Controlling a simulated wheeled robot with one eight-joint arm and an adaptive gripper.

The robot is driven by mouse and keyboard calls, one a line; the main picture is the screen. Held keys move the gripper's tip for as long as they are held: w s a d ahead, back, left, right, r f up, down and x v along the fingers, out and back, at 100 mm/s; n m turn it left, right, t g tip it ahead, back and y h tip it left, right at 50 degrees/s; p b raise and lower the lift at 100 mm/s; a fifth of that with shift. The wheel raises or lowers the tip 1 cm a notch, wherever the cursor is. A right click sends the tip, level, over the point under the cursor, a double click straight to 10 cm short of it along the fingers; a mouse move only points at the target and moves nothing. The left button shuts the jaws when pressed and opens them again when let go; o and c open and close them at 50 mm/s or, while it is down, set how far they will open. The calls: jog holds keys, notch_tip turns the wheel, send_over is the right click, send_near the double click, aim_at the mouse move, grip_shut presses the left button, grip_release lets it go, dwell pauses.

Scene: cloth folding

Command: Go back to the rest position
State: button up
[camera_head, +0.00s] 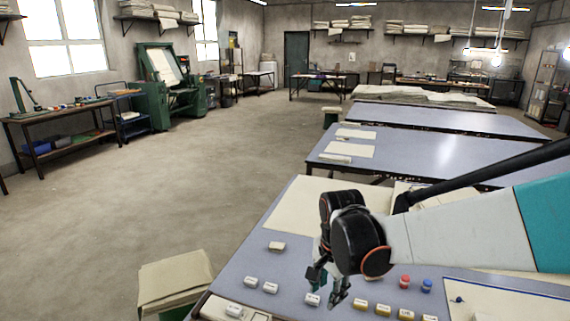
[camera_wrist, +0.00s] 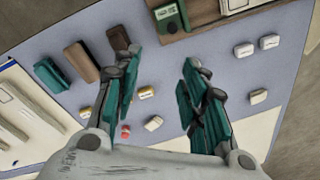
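My gripper (camera_head: 328,287) hangs over the near part of a blue-grey table (camera_head: 232,272) in the head view. In the wrist view my gripper (camera_wrist: 158,78) has its two green fingers spread wide apart, with nothing between them but the table top. A cream cloth (camera_head: 297,212) lies flat on the table behind the gripper; its right side is hidden by my arm. A small white block (camera_head: 312,299) is just below the fingers in the head view.
Small white blocks (camera_head: 270,287), yellow blocks (camera_head: 382,309), a red peg (camera_head: 405,281) and a blue peg (camera_head: 426,285) are on the table. A cloth stack (camera_head: 175,279) stands left of it. More tables (camera_head: 420,148) stand behind. The floor at left is clear.

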jog(key=s+d+r+n+t, duration=0.3)
jog(key=s+d+r+n, duration=0.1)
jog(key=s, duration=0.4)
jog(key=s+d+r+n+t, duration=0.2)
jog(key=s+d+r+n, duration=0.3)
jog(key=s, duration=0.3)
jog(key=shift+s+d+r+n+t, duration=0.2)
jog(key=shift+s+n+t, duration=0.2)
jog(key=shift+n, duration=0.4)
dwell(0.9)
